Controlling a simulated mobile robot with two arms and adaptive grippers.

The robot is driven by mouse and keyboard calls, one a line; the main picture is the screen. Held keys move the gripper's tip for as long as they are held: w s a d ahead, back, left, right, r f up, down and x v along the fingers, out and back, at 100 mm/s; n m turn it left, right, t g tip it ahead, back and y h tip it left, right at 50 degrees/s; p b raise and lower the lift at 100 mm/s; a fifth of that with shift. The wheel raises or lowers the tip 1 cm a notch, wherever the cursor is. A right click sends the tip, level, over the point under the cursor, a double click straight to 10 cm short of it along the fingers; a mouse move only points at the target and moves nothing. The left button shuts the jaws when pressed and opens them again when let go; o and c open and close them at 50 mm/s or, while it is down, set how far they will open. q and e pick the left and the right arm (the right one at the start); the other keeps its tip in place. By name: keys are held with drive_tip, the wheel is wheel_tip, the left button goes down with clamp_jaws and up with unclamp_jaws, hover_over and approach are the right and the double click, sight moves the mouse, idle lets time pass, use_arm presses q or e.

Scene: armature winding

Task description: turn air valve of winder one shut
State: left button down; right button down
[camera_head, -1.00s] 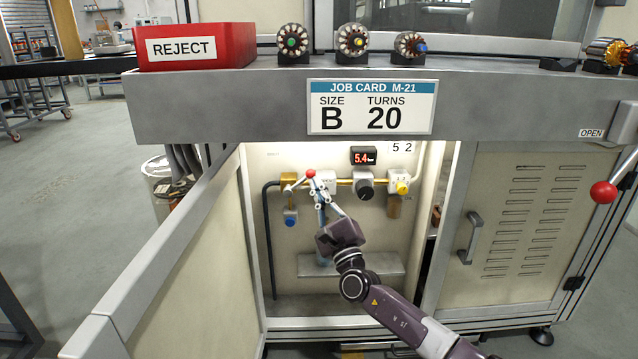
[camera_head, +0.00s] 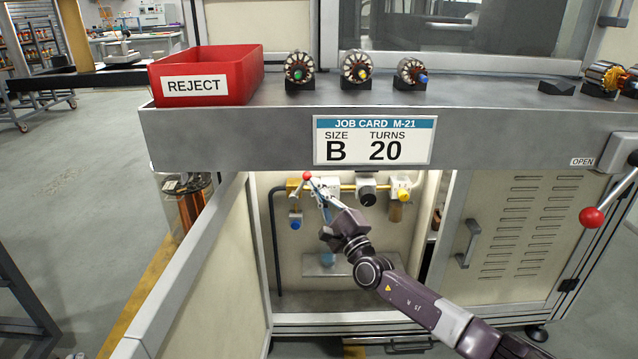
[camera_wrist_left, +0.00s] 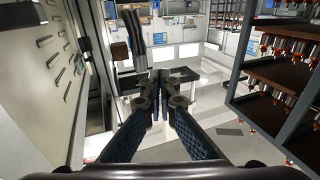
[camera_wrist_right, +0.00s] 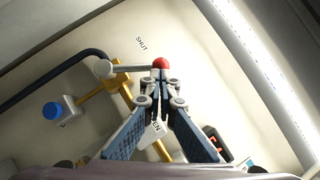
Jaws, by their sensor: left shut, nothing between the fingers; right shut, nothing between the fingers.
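The air valve of winder one has a lever with a red ball (camera_head: 307,176) at its end, in the open cabinet under the bench. In the right wrist view the lever (camera_wrist_right: 128,67) points between the printed SHUT and OPEN marks, with the red ball (camera_wrist_right: 160,63) at the fingertips. My right gripper (camera_head: 314,186) is shut and empty, its tips close beside the ball; contact is not clear. It also fills the right wrist view (camera_wrist_right: 161,80). My left gripper (camera_wrist_left: 160,76) is shut and empty, away from the cabinet, and shows only in the left wrist view.
A yellow pipe (camera_head: 348,187) carries a black knob (camera_head: 367,196) and a yellow knob (camera_head: 403,193) right of the valve. A blue-capped part (camera_head: 295,224) hangs below it. The open cabinet door (camera_head: 200,270) stands at left. A red REJECT bin (camera_head: 205,76) is above.

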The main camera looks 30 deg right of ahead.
sight(306, 180)
use_arm(q)
drive_tip(key=s+a+f+g+y+p, duration=0.2)
drive_tip(key=s+f+g, duration=0.3)
drive_tip(key=f, duration=0.4)
drive_tip(key=s+a+f+g+y+p, duration=0.1)
drive_tip(key=s+a+f+g+p, duration=0.15)
drive_tip(key=s+f+g, duration=0.4)
use_arm(e)
drive_tip(key=r+n, duration=0.1)
drive_tip(key=a+n+g+y, duration=0.1)
drive_tip(key=n, duration=0.1)
drive_tip(key=shift+w+a+r+g+y+p, duration=0.15)
drive_tip(key=shift+w+r+g+y+p, duration=0.15)
drive_tip(key=shift+w+r+p, duration=0.1)
drive_tip(key=shift+a+n, duration=0.1)
drive_tip(key=shift+n, duration=0.2)
use_arm(q)
drive_tip(key=s+a+f+g+y+p, duration=0.1)
drive_tip(key=s+a+f+g+p, duration=0.15)
drive_tip(key=s, duration=0.55)
use_arm(e)
drive_tip(key=shift+w+a+r+n, duration=0.3)
drive_tip(key=shift+w+a, duration=0.05)
drive_tip(key=shift+a, duration=0.1)
drive_tip(key=shift+p, duration=0.3)
use_arm(q)
drive_tip(key=x, duration=0.6)
drive_tip(key=shift+s+a+f+n+g, duration=0.3)
drive_tip(key=shift+s+f+n+g, duration=0.05)
drive_tip(key=shift+n+g, duration=0.05)
